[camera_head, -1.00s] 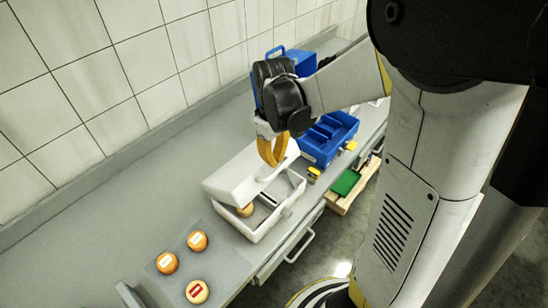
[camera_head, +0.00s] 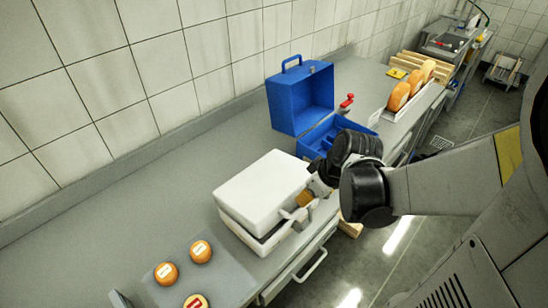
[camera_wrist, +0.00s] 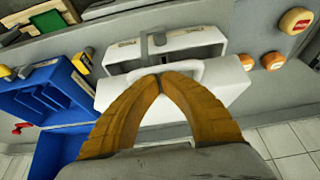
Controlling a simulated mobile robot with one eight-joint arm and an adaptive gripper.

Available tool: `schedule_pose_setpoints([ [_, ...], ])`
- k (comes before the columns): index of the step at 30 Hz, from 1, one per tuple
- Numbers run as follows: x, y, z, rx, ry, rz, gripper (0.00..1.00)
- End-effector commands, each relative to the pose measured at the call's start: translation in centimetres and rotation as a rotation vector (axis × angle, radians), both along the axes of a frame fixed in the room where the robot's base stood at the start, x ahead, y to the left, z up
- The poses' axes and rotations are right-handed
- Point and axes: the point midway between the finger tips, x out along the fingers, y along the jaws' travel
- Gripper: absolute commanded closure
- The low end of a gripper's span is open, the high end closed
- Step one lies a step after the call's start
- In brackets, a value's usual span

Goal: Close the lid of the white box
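The white box stands on the grey counter, and its lid (camera_head: 262,188) lies low over the base (camera_head: 250,238). A dark gap shows between lid and base at the front, so the lid looks slightly raised. In the wrist view, the lid (camera_wrist: 228,82) is nearer me and the base (camera_wrist: 122,54) shows beyond it. My gripper (camera_head: 301,200) is at the right front side of the box, by its handle. In the wrist view, my gripper's orange fingers (camera_wrist: 160,80) meet at the tips beside the white handle. Whether they touch the lid is unclear.
An open blue case (camera_head: 300,100) stands behind and right of the white box. Orange cheese wheels (camera_head: 200,251) lie on a grey mat at the front left. More wheels (camera_head: 398,97) stand in a rack farther along the counter. A tiled wall runs behind.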

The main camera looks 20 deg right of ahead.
Motion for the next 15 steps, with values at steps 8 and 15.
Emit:
schedule_pose_setpoints([
  [8,-1.2,-0.5,-3.6,0.029,-0.069,-0.001,1.00],
  [15,-1.5,-0.6,-4.4,0.029,-0.068,0.001,1.00],
])
